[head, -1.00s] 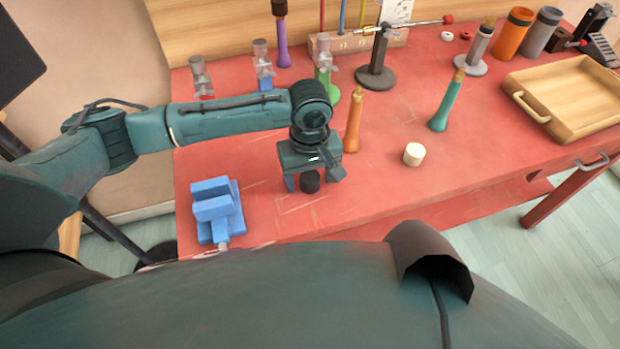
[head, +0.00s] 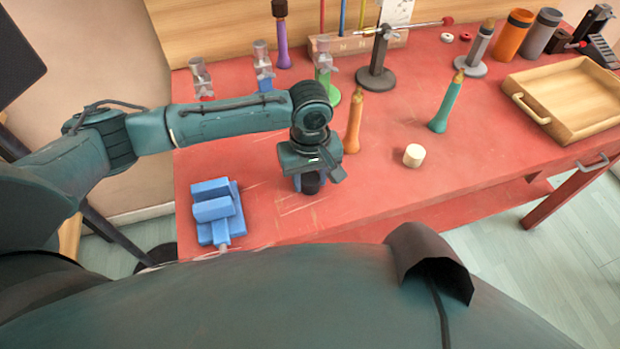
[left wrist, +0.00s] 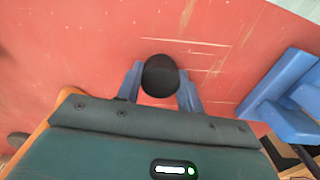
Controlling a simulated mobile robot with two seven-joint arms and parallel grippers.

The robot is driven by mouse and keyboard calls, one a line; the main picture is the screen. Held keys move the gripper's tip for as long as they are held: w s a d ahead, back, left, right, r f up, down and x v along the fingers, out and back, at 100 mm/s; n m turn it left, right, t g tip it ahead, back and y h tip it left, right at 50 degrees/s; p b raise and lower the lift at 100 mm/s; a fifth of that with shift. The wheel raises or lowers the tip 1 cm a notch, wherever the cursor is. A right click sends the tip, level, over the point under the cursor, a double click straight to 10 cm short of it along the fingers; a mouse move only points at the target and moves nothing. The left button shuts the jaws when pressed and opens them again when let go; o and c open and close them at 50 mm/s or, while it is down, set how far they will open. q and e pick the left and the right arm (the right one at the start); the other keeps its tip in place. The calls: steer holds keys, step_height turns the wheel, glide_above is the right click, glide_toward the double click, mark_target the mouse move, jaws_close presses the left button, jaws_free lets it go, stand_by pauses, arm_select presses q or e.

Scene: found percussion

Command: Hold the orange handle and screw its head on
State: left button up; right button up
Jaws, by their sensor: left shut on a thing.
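The orange handle (head: 354,123) stands upright on the red table, just right of my left gripper, with a narrow bare top. My left gripper (head: 310,182) points down over the front of the table. Its blue fingers (left wrist: 160,84) are closed on both sides of a round black head (left wrist: 161,75), which also shows below the gripper in the head view (head: 312,187). I cannot tell whether the black head touches the table. A cream head (head: 413,155) lies on the table right of the orange handle. My right gripper is not in view.
A blue vise (head: 218,212) sits at the front left. A teal handle (head: 447,103) stands right of centre, and a purple handle with a dark head (head: 281,40) stands at the back. A wooden tray (head: 530,106) is at the right. The front middle is clear.

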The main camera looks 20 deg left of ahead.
mark_target(310, 178)
arm_select(q)
steer(key=shift+r, duration=0.15)
step_height(310, 178, up, 10)
steer(key=shift+f+p, duration=0.1)
steer(key=shift+p, duration=0.2)
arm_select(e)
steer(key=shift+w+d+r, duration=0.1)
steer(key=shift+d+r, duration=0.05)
